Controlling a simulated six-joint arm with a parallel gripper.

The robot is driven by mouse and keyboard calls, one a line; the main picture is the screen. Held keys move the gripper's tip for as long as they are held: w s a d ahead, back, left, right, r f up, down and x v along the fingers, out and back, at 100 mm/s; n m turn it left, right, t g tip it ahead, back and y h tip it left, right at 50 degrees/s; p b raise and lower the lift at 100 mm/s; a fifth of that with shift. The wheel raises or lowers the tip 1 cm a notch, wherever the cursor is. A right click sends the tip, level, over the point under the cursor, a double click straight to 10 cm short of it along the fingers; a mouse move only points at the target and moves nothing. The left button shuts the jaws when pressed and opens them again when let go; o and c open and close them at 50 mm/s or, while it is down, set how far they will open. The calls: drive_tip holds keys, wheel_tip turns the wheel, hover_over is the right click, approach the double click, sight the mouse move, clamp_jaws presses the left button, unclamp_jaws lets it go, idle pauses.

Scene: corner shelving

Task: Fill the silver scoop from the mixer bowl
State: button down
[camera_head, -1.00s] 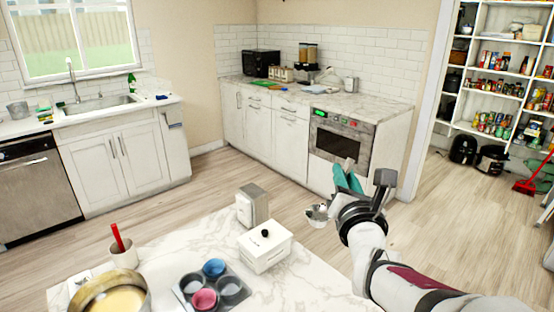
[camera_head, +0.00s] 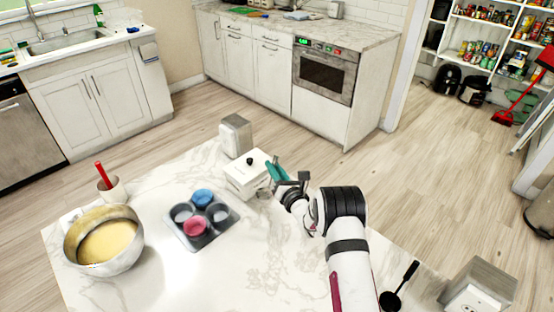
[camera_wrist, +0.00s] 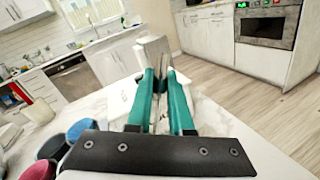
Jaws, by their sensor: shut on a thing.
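The silver mixer bowl (camera_head: 131,258), holding yellow batter, stands at the left of the marble table in the head view. My gripper (camera_head: 271,171) has teal fingers and is above the table's back right part, beside a white box, well to the right of the bowl.
A muffin tin (camera_head: 187,240) with colored cups lies between bowl and gripper. The white box (camera_head: 244,181) with a black knob and a metal canister (camera_head: 235,137) stand at the back edge. A cup (camera_head: 113,191) with a red handle stands behind the bowl. The front middle is clear.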

drive_tip(key=shift+f, duration=2.35)
drive_tip(key=c, duration=0.7)
unclamp_jaws()
drive_tip(key=shift+c, duration=0.2)
drive_tip(key=shift+s+d, duration=0.1)
drive_tip(key=shift+s, duration=0.05)
drive_tip(key=v, duration=1.5)
drive_tip(key=shift+s, duration=0.3)
drive_tip(key=shift+r, duration=0.1)
